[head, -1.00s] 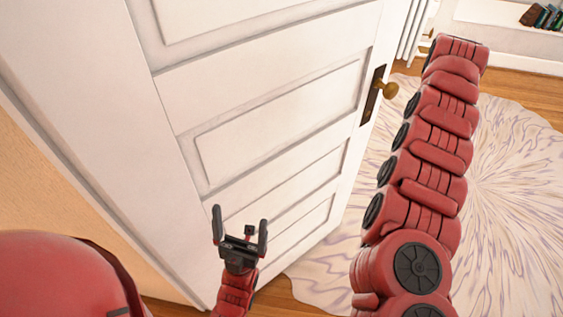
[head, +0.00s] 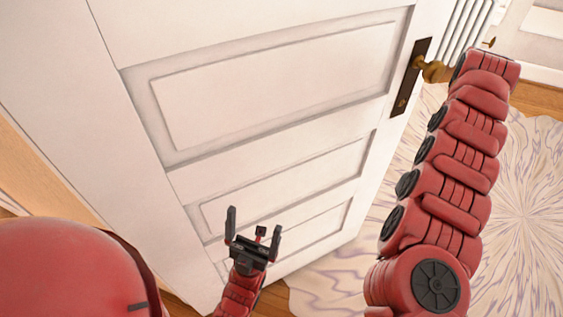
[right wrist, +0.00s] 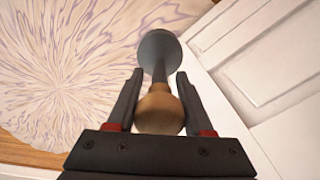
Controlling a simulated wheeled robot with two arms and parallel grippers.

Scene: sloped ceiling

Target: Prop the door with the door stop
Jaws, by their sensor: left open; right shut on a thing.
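The white panelled door (head: 270,90) fills the left and middle of the head view and stands ajar, with a brass knob (head: 434,70) on a dark plate near its edge. In the right wrist view my right gripper (right wrist: 160,73) is shut on the door stop (right wrist: 158,110), which has a tan ball end, a thin dark shaft and a grey disc at its far end. The door (right wrist: 265,60) shows to its right there. My right arm hides that gripper and the stop in the head view. My left gripper (head: 254,232) is open and empty in front of the door's lower part.
A pale rug with purple streaks (head: 520,220) lies on the wooden floor at the right. A white radiator (head: 474,25) stands beyond the door's edge. The wooden frame or wall (head: 30,160) is close on the left.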

